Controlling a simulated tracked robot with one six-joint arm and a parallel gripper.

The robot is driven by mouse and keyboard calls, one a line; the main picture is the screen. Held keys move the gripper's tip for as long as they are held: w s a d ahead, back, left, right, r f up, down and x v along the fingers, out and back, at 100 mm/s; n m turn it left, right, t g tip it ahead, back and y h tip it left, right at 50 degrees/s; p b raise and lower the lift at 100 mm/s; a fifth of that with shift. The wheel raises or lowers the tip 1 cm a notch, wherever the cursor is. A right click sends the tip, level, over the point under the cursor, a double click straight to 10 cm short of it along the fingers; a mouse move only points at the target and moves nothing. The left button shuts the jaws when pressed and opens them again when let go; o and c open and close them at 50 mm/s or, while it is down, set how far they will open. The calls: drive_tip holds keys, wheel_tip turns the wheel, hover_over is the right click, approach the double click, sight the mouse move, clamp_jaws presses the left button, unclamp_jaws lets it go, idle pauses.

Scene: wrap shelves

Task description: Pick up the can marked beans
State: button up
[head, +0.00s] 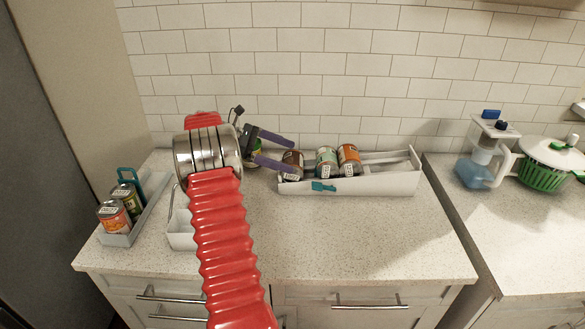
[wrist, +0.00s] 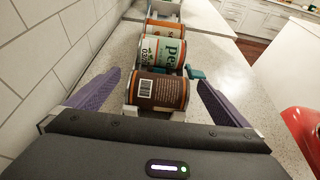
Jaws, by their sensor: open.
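My gripper (head: 294,156) is open, its two purple fingers pointing right toward the white rack (head: 385,185) on the counter. In the wrist view my gripper (wrist: 159,78) has a brown can (wrist: 157,92) lying on its side ahead, between the lines of its fingers; I see no grip on it. The brown can also shows at the rack's left end in the head view (head: 293,160). Its visible side has a barcode and small print. Beyond it lie a green-and-white can (wrist: 162,52) with part of "peas" and an orange can (wrist: 165,29). I cannot read "beans" on any can.
A grey caddy (head: 119,239) with an orange can (head: 114,217) and a green can (head: 128,199) stands at the counter's left. A small white bin (head: 181,236) is beside my arm. The tiled wall is close behind the rack. The front right counter is clear.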

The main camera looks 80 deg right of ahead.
sight(298, 158)
drive_tip(key=shift+x, duration=2.35)
drive_tip(key=shift+r, duration=0.1)
drive_tip(key=shift+c, duration=0.5)
drive_tip(key=c, duration=1.3)
drive_tip(key=shift+o, duration=0.2)
drive_tip(key=shift+r, duration=0.15)
wheel_tip(298, 158, up, 10)
drive_tip(key=shift+f, duration=0.1)
